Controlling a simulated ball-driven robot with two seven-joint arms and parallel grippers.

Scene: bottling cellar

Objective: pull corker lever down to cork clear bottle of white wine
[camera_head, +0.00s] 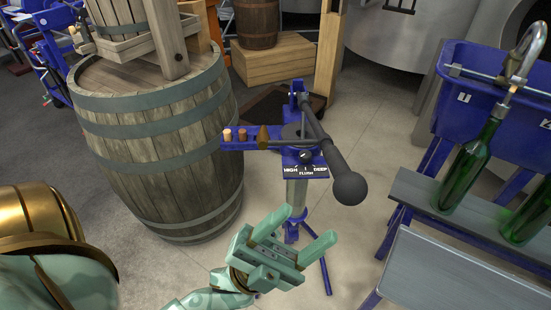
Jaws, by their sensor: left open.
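The blue floor corker (297,157) stands in the middle on a grey column with blue legs. Its dark lever (322,138) runs from the blue bracket at the top towards me and ends in a big dark ball knob (348,187), out to the right of the corker head. A label reading HIGH, FLUSH, DEEP sits on its front. My left gripper (309,224) is open and empty, in front of and below the corker head, apart from the knob in the picture. I make out no clear bottle of white wine. My right gripper is not in view.
A large wooden barrel (150,145) stands close on the left. A blue shelf on the corker holds corks (242,133). At right, green bottles (465,165) stand on a grey bench by a blue filler tank (500,95). A grey table (460,275) is at lower right.

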